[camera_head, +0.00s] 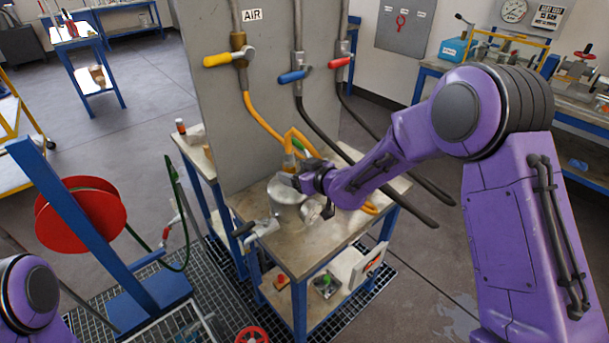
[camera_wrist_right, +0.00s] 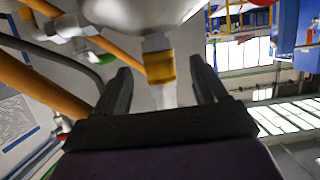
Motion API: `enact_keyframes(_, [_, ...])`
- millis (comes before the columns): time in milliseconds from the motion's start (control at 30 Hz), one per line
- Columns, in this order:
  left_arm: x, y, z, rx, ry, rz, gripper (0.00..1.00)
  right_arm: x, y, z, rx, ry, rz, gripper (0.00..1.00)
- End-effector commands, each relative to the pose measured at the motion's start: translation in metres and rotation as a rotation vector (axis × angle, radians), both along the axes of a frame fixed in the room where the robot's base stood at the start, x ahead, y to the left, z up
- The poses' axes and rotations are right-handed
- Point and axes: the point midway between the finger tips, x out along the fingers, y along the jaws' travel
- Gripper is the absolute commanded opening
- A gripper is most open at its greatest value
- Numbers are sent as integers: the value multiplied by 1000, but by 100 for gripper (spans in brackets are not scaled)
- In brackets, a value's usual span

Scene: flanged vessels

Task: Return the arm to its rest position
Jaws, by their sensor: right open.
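My right arm (camera_head: 395,150) reaches in from the right over a small bench (camera_head: 325,240) in front of a grey panel. Its gripper (camera_head: 297,182) is at the grey metal vessel (camera_head: 285,192) on the bench. In the right wrist view the two dark fingers (camera_wrist_right: 160,66) stand apart, and a brass-yellow fitting with a pale stem (camera_wrist_right: 160,68) shows between them; I cannot tell whether they touch it. A rounded pale body (camera_wrist_right: 140,15) fills the top of that view. Only a purple part of my left arm (camera_head: 30,290) shows at the lower left; its gripper is out of view.
The grey panel (camera_head: 215,110) carries yellow (camera_head: 228,58), blue (camera_head: 294,75) and red (camera_head: 340,62) valve handles. An orange hose (camera_head: 262,125) and black hoses hang close to my right forearm. A red reel (camera_head: 85,215) stands at left.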

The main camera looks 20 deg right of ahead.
Motion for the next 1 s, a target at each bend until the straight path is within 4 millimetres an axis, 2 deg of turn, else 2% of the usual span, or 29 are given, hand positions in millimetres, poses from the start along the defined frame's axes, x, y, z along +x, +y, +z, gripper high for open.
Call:
enact_keyframes(100, [0, 0, -12, 0, 0, 0, 47, -27, -10, 8, 2, -3, -1, 71])
enact_keyframes(300, [0, 0, -19, 0, 0, 0, 47, -61, -23, 24, 0, -3, -1, 71])
enact_keyframes(400, [0, 0, -20, 0, 0, 0, 47, -70, -25, 27, -1, -1, 0, 71])
enact_keyframes(567, [0, 0, -19, 0, 0, 0, 47, -72, -26, 29, 2, -2, 0, 71])
enact_keyframes(700, [0, 0, -19, 0, 0, 0, 47, -71, -37, 34, 136, -20, -129, 71])
enact_keyframes(733, [0, 0, -21, 0, 0, 0, 47, -75, -41, 23, 186, -4, -190, 71])
enact_keyframes(800, [0, 0, -26, 0, 0, 0, 47, -95, -53, -30, 270, 84, -340, 71])
enact_keyframes(867, [0, 0, -29, 0, 0, 0, 47, -116, -61, -74, 302, 161, -447, 71])
enact_keyframes(900, [0, 0, -32, 0, 0, 0, 47, -133, -66, -103, 313, 213, -515, 71])
enact_keyframes(967, [0, 0, -35, 0, 0, 0, 47, -164, -74, -146, 311, 292, -612, 71])
enact_keyframes(1000, [0, 0, -37, 0, 0, 0, 47, -187, -79, -174, 301, 346, -674, 71])
